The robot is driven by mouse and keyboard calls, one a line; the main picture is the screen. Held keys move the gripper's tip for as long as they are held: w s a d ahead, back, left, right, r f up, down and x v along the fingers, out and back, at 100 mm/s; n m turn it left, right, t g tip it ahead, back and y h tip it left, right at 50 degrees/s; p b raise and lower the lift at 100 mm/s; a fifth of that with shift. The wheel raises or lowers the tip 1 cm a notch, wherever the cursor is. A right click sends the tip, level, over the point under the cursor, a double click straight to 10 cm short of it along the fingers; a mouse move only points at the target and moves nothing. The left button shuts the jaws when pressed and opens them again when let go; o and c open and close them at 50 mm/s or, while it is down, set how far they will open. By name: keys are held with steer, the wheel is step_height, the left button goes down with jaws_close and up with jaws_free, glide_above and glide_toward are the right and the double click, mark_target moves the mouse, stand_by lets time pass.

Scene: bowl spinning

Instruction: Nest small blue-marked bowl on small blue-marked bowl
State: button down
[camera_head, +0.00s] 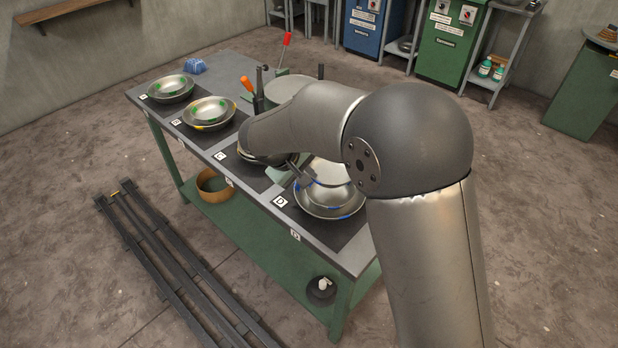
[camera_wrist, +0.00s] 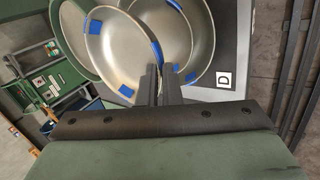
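A steel bowl with blue marks, the lower bowl (camera_head: 330,209), sits on the dark mat labelled D at the near end of the bench; it also shows in the wrist view (camera_wrist: 203,50). A second steel bowl with blue marks, the upper bowl (camera_wrist: 112,50), is tilted and overlaps the lower bowl's left side in the wrist view. In the head view this upper bowl (camera_head: 328,172) appears over the lower one, partly hidden by my arm. My gripper (camera_wrist: 158,80) has its narrowly spaced fingers at the upper bowl's rim and appears shut on it. Whether the bowls touch is unclear.
Stacked bowls with green marks (camera_head: 171,83) stand at A, and green- and yellow-marked bowls (camera_head: 208,109) at B. The place at C is mostly behind my arm. A machine with orange (camera_head: 247,84) and red (camera_head: 286,39) handles stands behind the mats.

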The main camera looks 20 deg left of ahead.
steer(key=shift+d+f+b, duration=0.1)
steer(key=shift+f+b, duration=1.3)
steer(key=shift+f, duration=1.85)
steer(key=shift+f+b, duration=0.35)
steer(key=shift+b, duration=0.15)
steer(key=c, duration=1.9)
jaws_free()
steer(key=shift+c, duration=0.2)
steer(key=shift+r, duration=0.1)
steer(key=shift+p+v, duration=0.35)
steer(key=shift+v, duration=1.2)
steer(key=o, duration=0.6)
steer(key=shift+c, duration=0.2)
